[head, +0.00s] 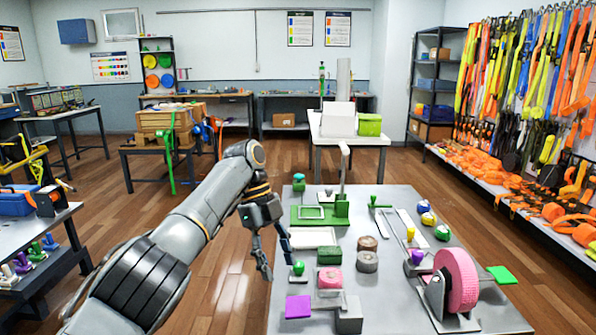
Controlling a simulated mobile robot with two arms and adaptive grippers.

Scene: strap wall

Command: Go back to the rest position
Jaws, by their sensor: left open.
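My left arm reaches in from the lower left, and its gripper (279,266) hangs at the left edge of the grey table (385,312). Its dark fingers point down and are apart, with nothing between them. A small green-topped piece (298,268) is close beside the fingertips; I cannot tell whether they touch. My right gripper is not in view.
On the table are a green block (329,256), a pink roll (329,278), a purple square (298,307), a large pink wheel (461,281) and a grey post (344,165). A strap wall (525,70) lines the right. Wooden floor (228,285) lies open left of the table.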

